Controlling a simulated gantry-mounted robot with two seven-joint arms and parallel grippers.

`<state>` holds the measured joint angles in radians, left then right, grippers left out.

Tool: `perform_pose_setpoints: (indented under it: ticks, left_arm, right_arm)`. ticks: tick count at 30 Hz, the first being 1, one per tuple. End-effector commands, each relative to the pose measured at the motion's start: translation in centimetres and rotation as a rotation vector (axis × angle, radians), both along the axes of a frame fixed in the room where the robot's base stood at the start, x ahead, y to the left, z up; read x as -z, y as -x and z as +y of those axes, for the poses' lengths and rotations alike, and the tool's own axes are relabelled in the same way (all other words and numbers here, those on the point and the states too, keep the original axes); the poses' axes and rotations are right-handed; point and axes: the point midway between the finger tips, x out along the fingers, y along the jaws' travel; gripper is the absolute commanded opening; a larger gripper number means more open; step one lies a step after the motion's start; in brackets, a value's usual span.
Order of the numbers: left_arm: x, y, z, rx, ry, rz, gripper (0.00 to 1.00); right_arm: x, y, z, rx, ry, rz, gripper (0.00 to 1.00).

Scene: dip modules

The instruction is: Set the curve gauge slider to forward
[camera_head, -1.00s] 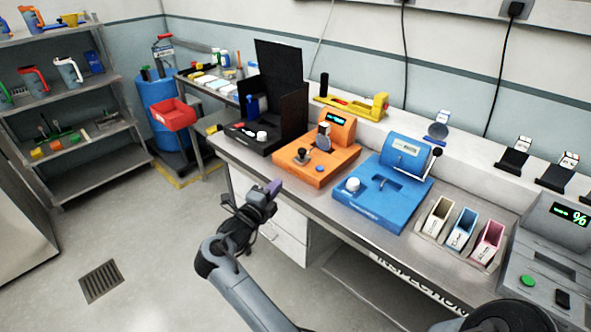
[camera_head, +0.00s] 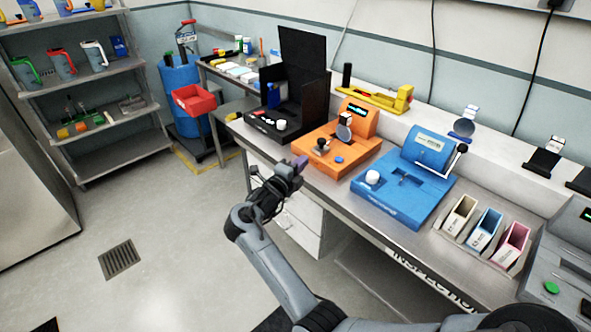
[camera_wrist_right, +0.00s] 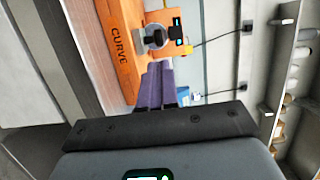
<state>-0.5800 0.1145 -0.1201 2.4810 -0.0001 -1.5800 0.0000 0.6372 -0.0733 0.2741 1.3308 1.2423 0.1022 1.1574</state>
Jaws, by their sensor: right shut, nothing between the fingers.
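The curve gauge (camera_head: 340,140) is an orange device on the bench, marked CURVE on its front edge in the wrist view (camera_wrist_right: 118,48). A black knob (camera_head: 321,145) stands on its left part and looks like the slider; it also shows in the wrist view (camera_wrist_right: 155,38). Which setting it is at cannot be read. My right gripper (camera_head: 300,163), with purple fingertips, is shut and empty just in front of the gauge's front left edge. In the wrist view its fingers (camera_wrist_right: 154,86) point towards the knob, apart from it. My left gripper is not in view.
A black box (camera_head: 290,95) stands left of the gauge and a blue device (camera_head: 405,185) right of it. A yellow tool (camera_head: 378,97) lies behind. Several coloured bins (camera_head: 487,230) stand farther right. Open floor lies left of the bench.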

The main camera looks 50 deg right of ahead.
Motion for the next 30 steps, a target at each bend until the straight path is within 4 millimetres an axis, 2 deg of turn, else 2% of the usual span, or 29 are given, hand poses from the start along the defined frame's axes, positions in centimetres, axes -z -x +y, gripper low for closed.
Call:
perform_pose_setpoints:
  ticks: [1,6,15,21,30]
  left_arm:
    - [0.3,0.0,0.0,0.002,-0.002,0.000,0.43]
    - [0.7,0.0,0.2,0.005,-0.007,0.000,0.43]
    - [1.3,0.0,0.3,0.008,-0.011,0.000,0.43]
    - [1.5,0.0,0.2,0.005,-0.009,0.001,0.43]
    - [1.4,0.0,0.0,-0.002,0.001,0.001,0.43]
  right_arm:
    - [0.1,0.0,-1.2,0.002,0.003,0.001,0.00]
    - [0.0,-0.3,-4.2,0.002,0.003,0.001,0.00]
    - [0.0,-0.7,-8.0,0.000,0.001,0.000,0.00]
    - [0.0,-0.8,-8.8,-0.001,0.000,0.001,0.00]
    - [0.0,-0.8,-8.9,-0.001,-0.001,0.000,0.00]
